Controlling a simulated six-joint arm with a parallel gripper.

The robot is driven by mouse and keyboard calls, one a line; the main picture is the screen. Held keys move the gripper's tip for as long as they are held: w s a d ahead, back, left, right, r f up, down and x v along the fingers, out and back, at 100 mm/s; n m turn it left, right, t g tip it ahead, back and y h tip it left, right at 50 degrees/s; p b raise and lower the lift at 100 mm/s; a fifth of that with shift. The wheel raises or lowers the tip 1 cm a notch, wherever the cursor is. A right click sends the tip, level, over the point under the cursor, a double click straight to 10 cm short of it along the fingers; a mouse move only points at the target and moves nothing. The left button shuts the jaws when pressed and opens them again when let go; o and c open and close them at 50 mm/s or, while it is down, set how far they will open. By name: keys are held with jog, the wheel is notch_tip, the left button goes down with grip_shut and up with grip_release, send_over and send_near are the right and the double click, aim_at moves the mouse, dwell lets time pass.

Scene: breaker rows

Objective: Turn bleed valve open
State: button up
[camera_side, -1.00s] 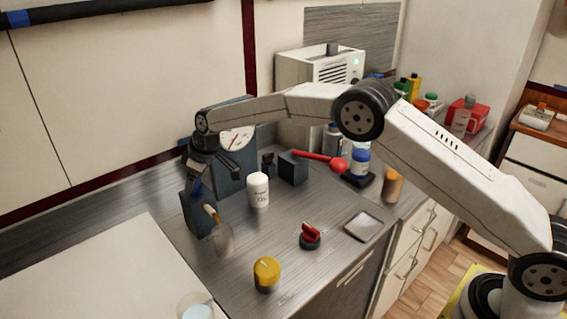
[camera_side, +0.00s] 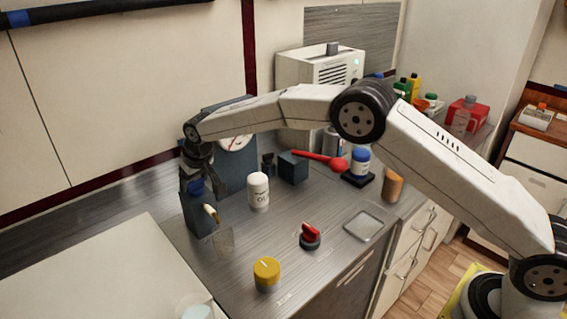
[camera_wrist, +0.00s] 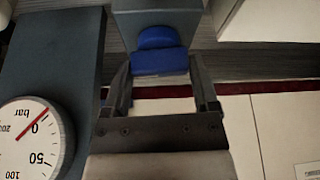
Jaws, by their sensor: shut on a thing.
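A blue knob (camera_side: 196,187) is on a dark grey block (camera_side: 190,212) at the left of the counter. In the wrist view the blue knob (camera_wrist: 160,62) lies between my fingertips, against the grey block (camera_wrist: 165,18). My gripper (camera_side: 193,180) is shut on it from above; it also shows in the wrist view (camera_wrist: 160,80). No label naming the bleed valve is readable. A pressure gauge (camera_wrist: 35,138) beside it has a red needle near 0 bar; the gauge dial (camera_side: 236,142) is partly hidden by my arm in the side view.
A white bottle (camera_side: 259,192), a red knob (camera_side: 311,235), a yellow knob (camera_side: 266,272) and a red-handled lever (camera_side: 320,157) stand on the counter.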

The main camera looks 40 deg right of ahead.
aim_at(203, 199)
jog(key=shift+m+h, duration=0.3)
jog(key=shift+m, duration=0.4)
jog(key=o, duration=1.1)
jog(key=shift+r, duration=0.1)
jog(key=shift+v, duration=3.85)
jog(key=s+d+f, duration=0.2)
jog(key=s+d, duration=0.4)
jog(key=s, duration=0.5)
jog(key=s+d+f+g, duration=0.1)
jog(key=s+d+f, duration=0.1)
jog(key=s+d, duration=0.4)
jog(key=s+d+f+g, duration=0.1)
jog(key=s+d, duration=0.5)
jog(key=s, duration=1.1)
jog(key=shift+d+f, duration=0.25)
jog(key=shift+f, duration=0.65)
